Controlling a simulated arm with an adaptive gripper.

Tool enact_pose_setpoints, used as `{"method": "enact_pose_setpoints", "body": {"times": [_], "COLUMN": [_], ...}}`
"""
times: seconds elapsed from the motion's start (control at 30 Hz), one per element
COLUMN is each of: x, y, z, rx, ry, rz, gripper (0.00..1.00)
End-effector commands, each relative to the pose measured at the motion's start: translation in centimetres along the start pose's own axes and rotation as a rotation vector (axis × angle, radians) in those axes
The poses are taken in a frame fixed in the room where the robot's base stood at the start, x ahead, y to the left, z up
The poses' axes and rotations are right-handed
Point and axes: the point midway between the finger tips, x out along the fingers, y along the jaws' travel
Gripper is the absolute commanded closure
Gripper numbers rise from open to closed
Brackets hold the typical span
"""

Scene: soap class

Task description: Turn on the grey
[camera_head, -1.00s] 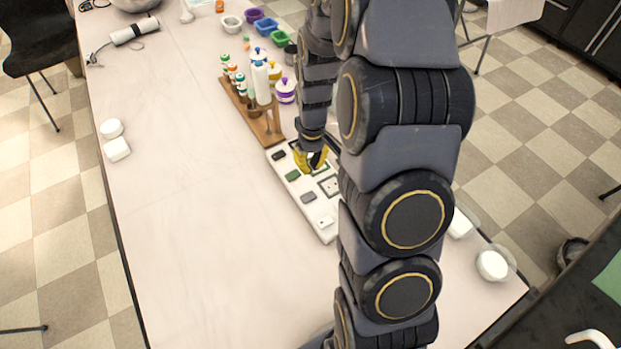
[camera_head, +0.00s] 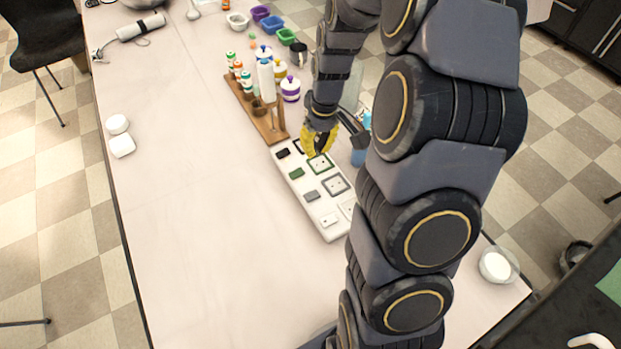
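A white switch panel (camera_head: 325,232) lies on the table with switches along its left side and framed sockets along its right. The grey switch (camera_head: 312,195) sits between the green switch (camera_head: 297,173) and the white switch (camera_head: 329,220). The grey-framed socket (camera_head: 336,185) is beside it. The black switch (camera_head: 283,153) is at the far end. My gripper (camera_head: 319,146) has yellow fingers and is over the panel's far end, near the green-framed socket (camera_head: 320,163), apart from the grey switch. Whether its fingers are open or shut is unclear. The switches' on or off positions are too small to tell.
A wooden rack (camera_head: 276,134) with bottles stands just beyond the panel. A blue object (camera_head: 361,150) is right of my gripper, partly behind my arm. A round white item (camera_head: 495,265) in a clear dish is at the right.

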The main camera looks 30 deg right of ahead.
Motion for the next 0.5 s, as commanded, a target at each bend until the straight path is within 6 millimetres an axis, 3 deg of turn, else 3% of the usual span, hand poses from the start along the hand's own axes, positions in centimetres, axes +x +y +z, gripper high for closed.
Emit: {"method": "enact_pose_setpoints", "body": {"times": [0.3, 0.5], "x": [0.3, 2.9], "y": [0.0, -0.1], "z": [0.1, 0.2], "rx": [-0.001, -0.001], "ry": [-0.004, -0.008], "rz": [0.0, -0.002], "gripper": [1.0, 1.0]}}
